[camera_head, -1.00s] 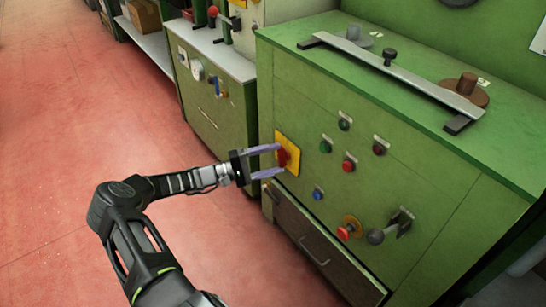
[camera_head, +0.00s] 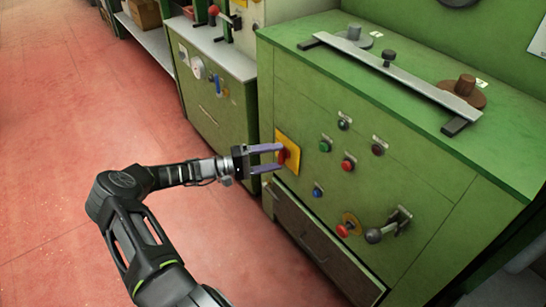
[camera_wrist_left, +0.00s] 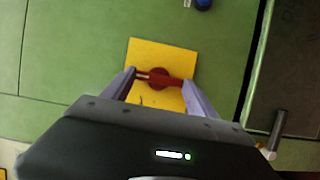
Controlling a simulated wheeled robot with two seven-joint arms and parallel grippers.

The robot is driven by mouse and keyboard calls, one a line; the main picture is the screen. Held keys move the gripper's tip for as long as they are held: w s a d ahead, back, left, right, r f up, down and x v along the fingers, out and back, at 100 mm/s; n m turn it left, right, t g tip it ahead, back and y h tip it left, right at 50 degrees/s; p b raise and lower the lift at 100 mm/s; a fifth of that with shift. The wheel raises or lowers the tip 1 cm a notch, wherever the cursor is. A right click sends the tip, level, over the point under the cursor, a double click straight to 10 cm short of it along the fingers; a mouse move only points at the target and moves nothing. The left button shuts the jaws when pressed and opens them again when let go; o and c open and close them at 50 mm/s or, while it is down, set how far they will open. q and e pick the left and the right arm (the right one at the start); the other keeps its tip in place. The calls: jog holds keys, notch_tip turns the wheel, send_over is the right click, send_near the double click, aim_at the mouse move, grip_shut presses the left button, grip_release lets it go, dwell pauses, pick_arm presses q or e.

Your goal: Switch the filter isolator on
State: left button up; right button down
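The isolator is a red rotary handle (camera_head: 284,156) on a square yellow plate (camera_head: 293,145), set in the upper left of the green cabinet front. In the left wrist view the red handle (camera_wrist_left: 160,77) lies crosswise over the yellow plate (camera_wrist_left: 160,53). My left gripper (camera_head: 281,158) reaches it from the left, its two purple fingers set apart, one at each end of the handle. In the wrist view the fingertips (camera_wrist_left: 160,79) appear to touch both handle ends. The fingers partly hide the handle in the head view. My right gripper is out of view.
Other controls share the panel: green (camera_head: 325,145) and red (camera_head: 348,163) buttons, a blue one (camera_head: 317,191), a red knob (camera_head: 344,229) and a grey-knobbed lever (camera_head: 375,235). A drawer (camera_head: 318,245) lies below. Red floor (camera_head: 80,120) is open at left.

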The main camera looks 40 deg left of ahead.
pick_arm(q)
jog(key=o, duration=0.4)
jog(key=p+v, duration=0.1)
jog(key=v, duration=0.6)
jog(key=shift+s+a, duration=0.25)
jog(key=shift+s, duration=0.1)
dwell(0.4)
